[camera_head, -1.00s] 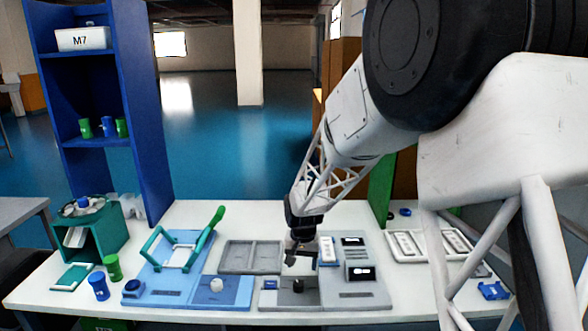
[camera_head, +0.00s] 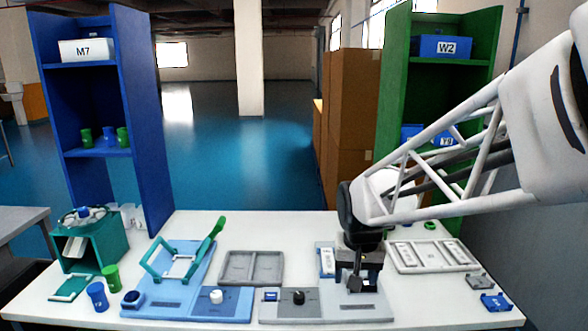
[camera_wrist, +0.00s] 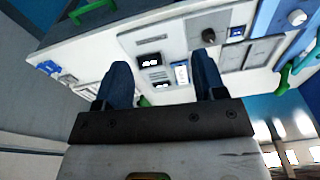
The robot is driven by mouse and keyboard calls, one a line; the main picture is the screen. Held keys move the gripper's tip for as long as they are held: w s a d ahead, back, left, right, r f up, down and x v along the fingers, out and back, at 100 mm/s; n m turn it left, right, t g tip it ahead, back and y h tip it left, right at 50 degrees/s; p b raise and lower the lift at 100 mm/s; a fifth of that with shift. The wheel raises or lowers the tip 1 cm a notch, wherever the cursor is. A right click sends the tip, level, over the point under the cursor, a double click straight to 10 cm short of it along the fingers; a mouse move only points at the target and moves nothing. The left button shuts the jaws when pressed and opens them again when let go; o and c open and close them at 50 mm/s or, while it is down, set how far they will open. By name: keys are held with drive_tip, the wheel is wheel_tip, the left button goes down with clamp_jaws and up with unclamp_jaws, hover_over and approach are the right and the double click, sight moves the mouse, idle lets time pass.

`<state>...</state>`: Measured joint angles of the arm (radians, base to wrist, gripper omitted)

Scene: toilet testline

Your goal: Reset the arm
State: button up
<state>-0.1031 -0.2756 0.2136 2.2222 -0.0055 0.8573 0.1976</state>
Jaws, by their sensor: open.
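My gripper (camera_head: 357,282) hangs over the right part of the grey test panel (camera_head: 325,308), pointing down. The wrist view shows my gripper (camera_wrist: 161,78) with its two dark fingers apart and nothing between them. The panel's display units (camera_wrist: 152,60) show beyond the fingers, below them on the table. In the head view my gripper hides most of these units. A black knob (camera_head: 298,297) stands on the panel to the left of my gripper. I cannot tell the exact height of the fingers above the panel.
A blue panel (camera_head: 178,305) with a green-handled clamp stands to the left. An empty grey tray (camera_head: 252,267) lies behind the panels, and a white tray (camera_head: 432,254) is at right. Blue (camera_head: 97,296) and green cups stand at left. Tall blue and green shelves (camera_head: 395,90) flank the table.

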drive_tip(key=s+d+r, duration=0.1)
drive_tip(key=s+d, duration=0.1)
drive_tip(key=s, duration=0.8)
drive_tip(key=s+d+r+t, duration=0.1)
drive_tip(key=s+d+r, duration=0.1)
drive_tip(key=s, duration=0.8)
drive_tip(key=shift+s+d+n, duration=0.3)
drive_tip(key=shift+d+n, duration=0.1)
drive_tip(key=shift+d, duration=0.35)
drive_tip(key=shift+r, duration=0.15)
idle(0.5)
